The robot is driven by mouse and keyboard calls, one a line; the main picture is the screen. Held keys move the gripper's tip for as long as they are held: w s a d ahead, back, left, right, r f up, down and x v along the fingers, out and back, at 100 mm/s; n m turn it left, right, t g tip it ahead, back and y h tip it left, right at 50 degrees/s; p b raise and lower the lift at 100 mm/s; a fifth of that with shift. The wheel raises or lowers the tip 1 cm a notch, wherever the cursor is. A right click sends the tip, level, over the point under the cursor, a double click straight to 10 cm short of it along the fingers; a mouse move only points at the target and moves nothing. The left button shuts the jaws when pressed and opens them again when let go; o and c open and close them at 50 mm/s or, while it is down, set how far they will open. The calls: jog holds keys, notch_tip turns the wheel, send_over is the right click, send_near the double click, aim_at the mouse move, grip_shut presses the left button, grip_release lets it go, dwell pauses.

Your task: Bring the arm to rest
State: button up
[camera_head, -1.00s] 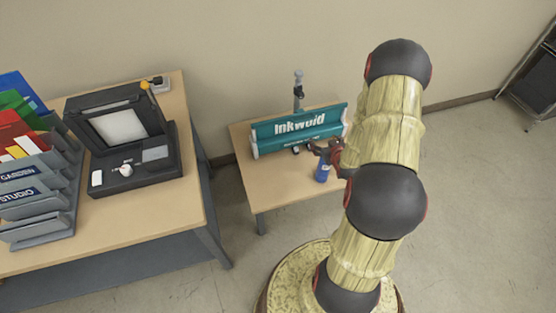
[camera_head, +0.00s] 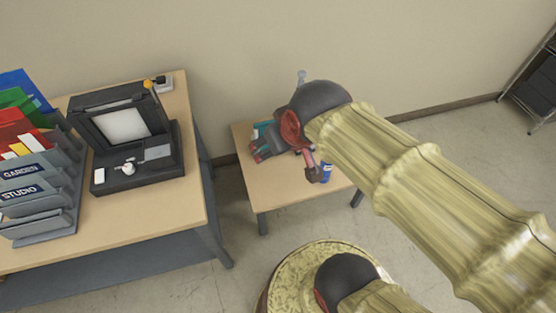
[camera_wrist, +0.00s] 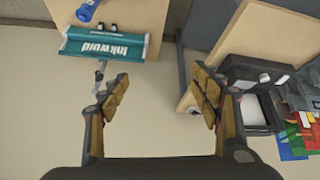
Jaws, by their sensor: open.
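My gripper (camera_wrist: 160,98) is open and empty in the wrist view, its two fingers wide apart with bare wall and table edges beyond. In the head view my arm reaches in from the right, and its dark, red-trimmed end is over the small table (camera_head: 285,195). The arm largely hides the teal Inkwold machine there. The machine's teal front (camera_wrist: 105,47) shows upside down in the wrist view, apart from the fingers.
A blue bottle (camera_head: 327,173) stands on the small table, close to my arm's end in the picture. A larger table (camera_head: 150,225) at left holds a black machine (camera_head: 135,165) and a grey file rack (camera_head: 45,215). A dark shelf (camera_head: 540,85) stands at far right. Floor between is clear.

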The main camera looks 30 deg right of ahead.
jog(key=shift+g+y, duration=0.3)
jog(key=s+a, duration=0.1)
jog(key=s, duration=0.2)
jog(key=s+a+r, duration=0.1)
jog(key=s, duration=0.1)
jog(key=shift+a, duration=0.3)
dwell(0.6)
